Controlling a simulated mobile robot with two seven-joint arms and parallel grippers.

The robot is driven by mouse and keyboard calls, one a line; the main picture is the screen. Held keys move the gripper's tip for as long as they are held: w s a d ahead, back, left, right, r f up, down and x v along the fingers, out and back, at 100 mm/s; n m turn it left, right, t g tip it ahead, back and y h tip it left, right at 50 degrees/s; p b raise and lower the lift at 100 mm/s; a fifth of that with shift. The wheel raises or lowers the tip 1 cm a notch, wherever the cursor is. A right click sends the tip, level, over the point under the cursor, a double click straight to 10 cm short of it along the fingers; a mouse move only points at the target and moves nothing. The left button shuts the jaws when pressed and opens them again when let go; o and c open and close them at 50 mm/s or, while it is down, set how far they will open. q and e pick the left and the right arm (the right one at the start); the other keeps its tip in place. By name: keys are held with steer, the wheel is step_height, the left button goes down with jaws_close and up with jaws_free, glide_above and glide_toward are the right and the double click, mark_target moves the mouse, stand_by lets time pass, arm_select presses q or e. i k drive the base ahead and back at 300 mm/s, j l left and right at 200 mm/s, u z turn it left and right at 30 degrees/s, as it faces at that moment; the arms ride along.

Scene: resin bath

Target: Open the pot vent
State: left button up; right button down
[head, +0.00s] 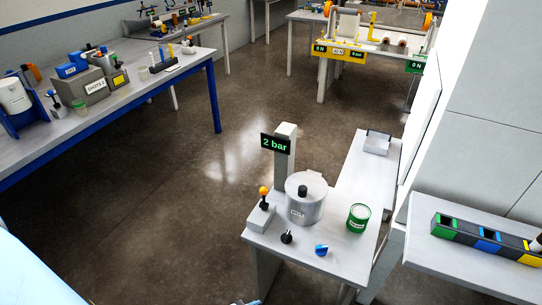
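A grey lidded metal pot (305,206) with a black knob on its lid stands upright on a small light table (336,262) at the lower middle of the head view. A display (275,144) on a post behind it reads "2 bar". In front of the pot are a black knob (287,237) and a blue knob (321,250). Left of it is a grey box with an orange-topped lever (263,198). No label shows which control is the pot vent. Neither gripper can be made out; a small dark piece at the bottom edge is too cut off to identify.
A green can (358,217) stands right of the pot. A bench with green, blue and yellow bins (485,240) is at the right, beside a large white cabinet (490,95). A blue-edged workbench (130,87) is at the left. The floor (190,190) between is clear.

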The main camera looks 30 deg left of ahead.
mark_target(263, 191)
steer(key=u, duration=1.05)
